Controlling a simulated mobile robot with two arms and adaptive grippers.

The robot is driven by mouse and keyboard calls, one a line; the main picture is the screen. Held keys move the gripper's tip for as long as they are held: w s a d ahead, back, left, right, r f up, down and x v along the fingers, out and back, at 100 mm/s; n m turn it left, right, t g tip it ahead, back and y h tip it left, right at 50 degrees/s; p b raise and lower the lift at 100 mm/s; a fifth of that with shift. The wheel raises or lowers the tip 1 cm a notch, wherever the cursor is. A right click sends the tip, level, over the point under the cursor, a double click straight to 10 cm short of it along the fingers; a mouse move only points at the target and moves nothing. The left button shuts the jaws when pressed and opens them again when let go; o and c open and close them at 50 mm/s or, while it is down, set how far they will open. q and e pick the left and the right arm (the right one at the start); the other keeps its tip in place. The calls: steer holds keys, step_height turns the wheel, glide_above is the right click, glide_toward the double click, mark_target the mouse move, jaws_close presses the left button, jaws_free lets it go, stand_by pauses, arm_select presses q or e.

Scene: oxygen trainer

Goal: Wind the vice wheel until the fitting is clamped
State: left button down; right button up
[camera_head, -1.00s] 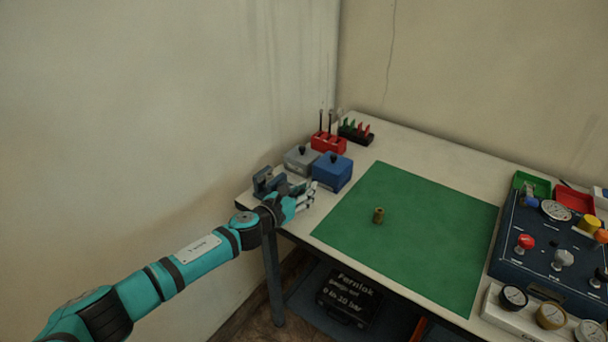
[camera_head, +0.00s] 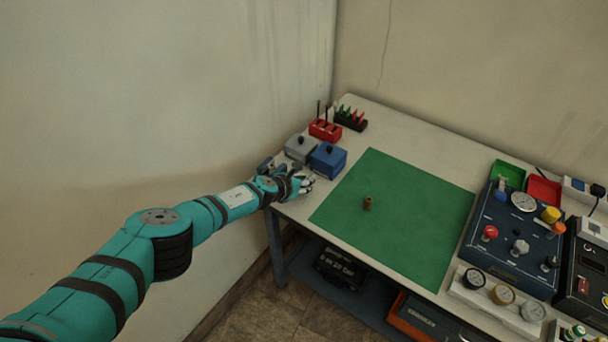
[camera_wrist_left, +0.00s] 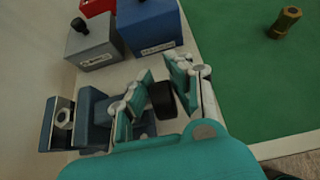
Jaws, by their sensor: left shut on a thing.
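The blue-grey vice (camera_wrist_left: 92,118) stands at the table's left edge in the left wrist view. Only a small part of the vice (camera_head: 265,164) shows past my arm in the head view. My left gripper (camera_wrist_left: 160,92) is shut on the black vice wheel (camera_wrist_left: 163,99), one finger on each side of it. The left gripper (camera_head: 303,184) also shows in the head view, where it hides the wheel. A brass fitting (camera_head: 367,203) stands upright on the green mat, apart from the vice; it also shows in the left wrist view (camera_wrist_left: 285,22). My right gripper is out of view.
A blue box (camera_head: 328,159) and a grey box (camera_head: 300,148) stand close behind the gripper. Red (camera_head: 325,129) and black (camera_head: 351,119) tool holders are farther back. The green mat (camera_head: 410,225) is otherwise clear. A dark blue gauge panel (camera_head: 512,240) stands at right.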

arm_select(q)
steer(key=shift+f, duration=0.1)
stand_by(0.6)
steer(key=c, duration=1.5)
jaws_free()
steer(key=shift+s, duration=0.1)
steer(key=shift+r+p, duration=0.3)
steer(key=shift+r, duration=0.45)
steer(key=shift+s+a+r, duration=0.2)
steer(key=shift+s+a, duration=0.15)
steer(key=shift+s, duration=0.1)
steer(key=shift+f+v, duration=0.1)
steer(key=shift+v, duration=2.4)
steer(key=shift+f+v, duration=0.15)
steer(key=shift+v, duration=2.3)
steer(key=shift+s, duration=0.15)
